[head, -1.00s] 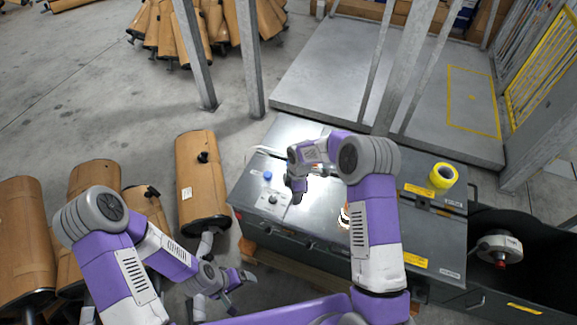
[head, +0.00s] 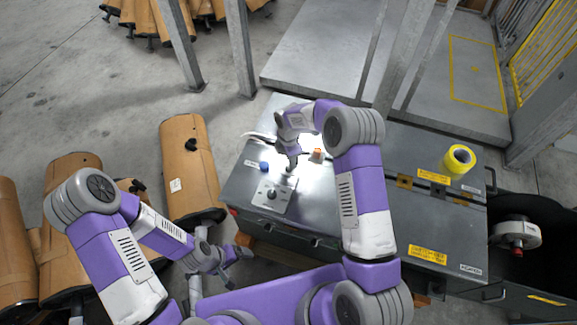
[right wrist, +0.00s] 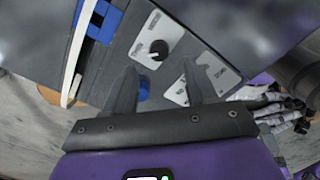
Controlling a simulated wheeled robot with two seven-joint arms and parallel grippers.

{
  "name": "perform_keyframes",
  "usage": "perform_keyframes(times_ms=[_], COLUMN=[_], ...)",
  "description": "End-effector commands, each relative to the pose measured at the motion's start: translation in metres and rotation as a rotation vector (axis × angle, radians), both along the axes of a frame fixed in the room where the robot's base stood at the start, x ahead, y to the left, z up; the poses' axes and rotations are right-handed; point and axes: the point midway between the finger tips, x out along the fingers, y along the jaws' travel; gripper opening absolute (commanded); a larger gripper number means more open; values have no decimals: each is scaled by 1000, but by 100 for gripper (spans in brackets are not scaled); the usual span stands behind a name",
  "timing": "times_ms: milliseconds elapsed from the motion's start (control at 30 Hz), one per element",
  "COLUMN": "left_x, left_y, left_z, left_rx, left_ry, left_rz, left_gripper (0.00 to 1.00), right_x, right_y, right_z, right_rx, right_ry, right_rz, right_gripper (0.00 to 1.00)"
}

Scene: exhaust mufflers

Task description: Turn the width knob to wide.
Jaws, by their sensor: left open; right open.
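A small plate with a black knob (head: 271,194) lies on the near left of the grey metal cabinet top (head: 240,192). The black knob also shows on a white plate in the right wrist view (right wrist: 158,48); its lettering is too small to read. A blue knob or button (head: 264,166) sits just behind it; a blue round part (right wrist: 143,88) shows between the fingers in the right wrist view. My right gripper (head: 291,163) is open above the cabinet, right of the blue part, pointing down. My left gripper (head: 242,254) is open and empty, low before the cabinet.
A small orange part (head: 317,155) stands right of my right gripper. Grey posts (head: 240,50) rise behind. A blue block (right wrist: 95,18) shows in the right wrist view.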

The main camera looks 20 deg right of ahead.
Motion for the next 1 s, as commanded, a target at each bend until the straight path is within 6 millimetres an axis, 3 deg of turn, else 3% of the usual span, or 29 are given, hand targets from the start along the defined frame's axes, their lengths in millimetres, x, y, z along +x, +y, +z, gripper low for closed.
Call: perform_keyframes(times_ms=[100, 333, 733, 1000], left_x=[0, 0, 0, 0], left_y=[0, 0, 0, 0], left_z=[-3, -7, -8, -8], left_rx=[0, 0, 0, 0], left_ry=[0, 0, 0, 0], left_rz=[0, 0, 0, 0], left_gripper=[93, 93, 93, 93], right_x=[-1, 0, 0, 0], right_y=[0, 0, 0, 0], right_z=[-22, -53, -60, -60], right_rx=[-1, 0, 0, 0], right_ry=[3, 1, -1, -1], right_rz=[0, 0, 0, 0], right_gripper=[57, 57, 57, 15])
